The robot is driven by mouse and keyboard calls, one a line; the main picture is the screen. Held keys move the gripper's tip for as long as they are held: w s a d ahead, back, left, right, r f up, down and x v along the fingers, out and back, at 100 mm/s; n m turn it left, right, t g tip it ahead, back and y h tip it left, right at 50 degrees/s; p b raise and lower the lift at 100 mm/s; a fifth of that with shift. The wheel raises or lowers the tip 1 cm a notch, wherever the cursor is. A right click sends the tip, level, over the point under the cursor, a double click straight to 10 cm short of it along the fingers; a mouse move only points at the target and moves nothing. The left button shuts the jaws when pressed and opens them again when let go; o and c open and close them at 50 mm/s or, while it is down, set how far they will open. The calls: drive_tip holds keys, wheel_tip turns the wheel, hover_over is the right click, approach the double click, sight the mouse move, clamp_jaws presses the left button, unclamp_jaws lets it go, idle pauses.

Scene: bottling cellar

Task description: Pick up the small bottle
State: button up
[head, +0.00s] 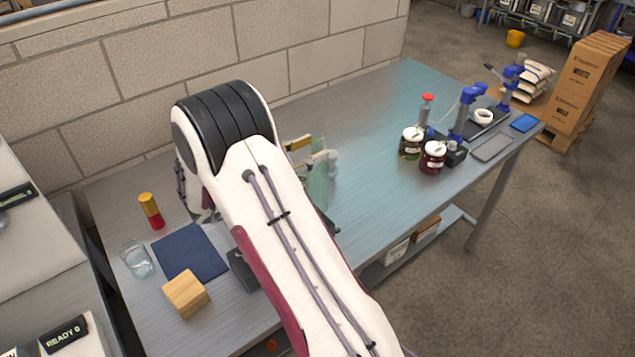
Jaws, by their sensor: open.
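I cannot make out a small bottle with certainty. Pale green, see-through glass (318,187) stands just right of my arm, partly hidden by it; it may be a bottle. A small upright cylinder, yellow above and red below (151,211), stands at the left of the table and may be a bottle too. My arm crosses the middle of the view and hides part of the table. My gripper is hidden behind the arm, so I cannot see its fingers or its distance from these things.
On the grey table (370,120) lie a dark blue mat (190,252), a wooden block (186,293) and a clear glass (136,258). Two lidded jars (411,143) (432,158) and blue-handled devices (465,112) stand at the right. A block wall (130,100) runs behind.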

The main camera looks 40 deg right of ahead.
drive_tip(key=shift+c, duration=0.5)
clamp_jaws()
drive_tip(key=shift+r, duration=0.15)
wheel_tip(320, 180, up, 10)
idle(0.5)
idle(0.4)
